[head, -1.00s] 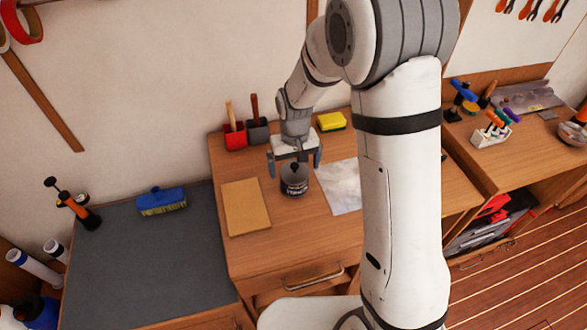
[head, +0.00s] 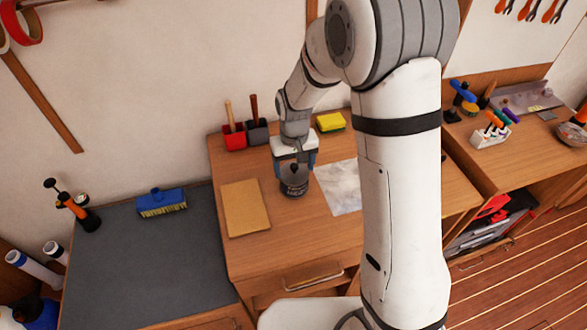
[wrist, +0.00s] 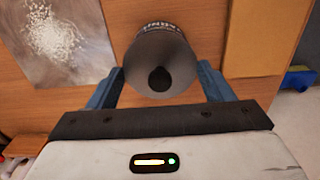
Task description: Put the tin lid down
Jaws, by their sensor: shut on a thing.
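The tin lid (head: 294,173) is dark grey with a black knob and sits on top of a dark tin (head: 295,189) with pale lettering. The tin stands upright on the wooden workbench (head: 285,235). My gripper (head: 294,167) reaches down from above, shut on the tin lid, one blue finger on each side. In the wrist view the lid (wrist: 180,62) lies between the fingertips of my gripper (wrist: 161,76), its knob facing the camera. No gap shows between lid and tin.
A tan board (head: 245,208) lies left of the tin and a pale speckled sheet (head: 341,185) lies right. Red (head: 234,138) and grey (head: 257,132) holders and a yellow sponge (head: 330,122) stand behind. A blue brush (head: 162,201) lies on the dark left bench.

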